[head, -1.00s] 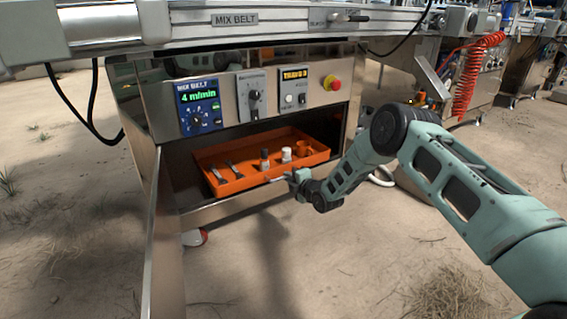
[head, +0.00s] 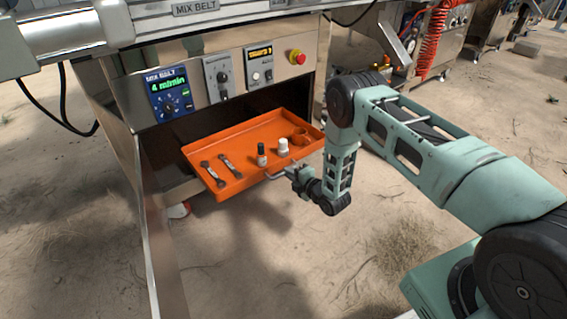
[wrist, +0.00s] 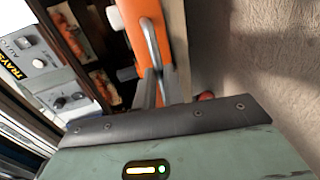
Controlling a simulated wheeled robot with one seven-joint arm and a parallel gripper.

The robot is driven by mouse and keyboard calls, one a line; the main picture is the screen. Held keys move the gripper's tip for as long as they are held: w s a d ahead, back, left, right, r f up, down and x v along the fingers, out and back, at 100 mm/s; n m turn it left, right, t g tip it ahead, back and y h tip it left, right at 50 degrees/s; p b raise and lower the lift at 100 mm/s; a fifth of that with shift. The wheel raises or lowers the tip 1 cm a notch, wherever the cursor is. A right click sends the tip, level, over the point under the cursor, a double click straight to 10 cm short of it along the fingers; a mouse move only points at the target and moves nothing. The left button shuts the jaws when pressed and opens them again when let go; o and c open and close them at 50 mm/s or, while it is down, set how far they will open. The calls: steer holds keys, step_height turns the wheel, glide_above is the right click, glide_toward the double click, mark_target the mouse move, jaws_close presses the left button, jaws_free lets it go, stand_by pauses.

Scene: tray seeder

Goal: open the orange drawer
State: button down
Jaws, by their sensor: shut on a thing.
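The orange drawer (head: 240,143) stands well out of the steel cabinet, with its tray-like inside open to view. A metal bar handle (head: 278,175) is on its front. My gripper (head: 292,173) is shut on the handle at the drawer's front. In the wrist view the drawer's orange front (wrist: 179,60) and the handle (wrist: 150,42) run up from between my fingers (wrist: 152,92). The exact contact is partly hidden by the gripper body.
An open cabinet door (head: 153,235) stands at the left. The sandy floor in front is clear.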

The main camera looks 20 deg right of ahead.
steer(key=shift+p+v, duration=0.3)
steer(key=shift+v, duration=0.55)
steer(key=shift+f, duration=0.2)
steer(key=c, duration=1.5)
jaws_free()
steer(key=p+v, duration=0.6)
steer(key=v, duration=1.1)
steer(key=shift+s+p, duration=0.2)
steer(key=shift+p, duration=0.2)
steer(key=shift+d, duration=0.1)
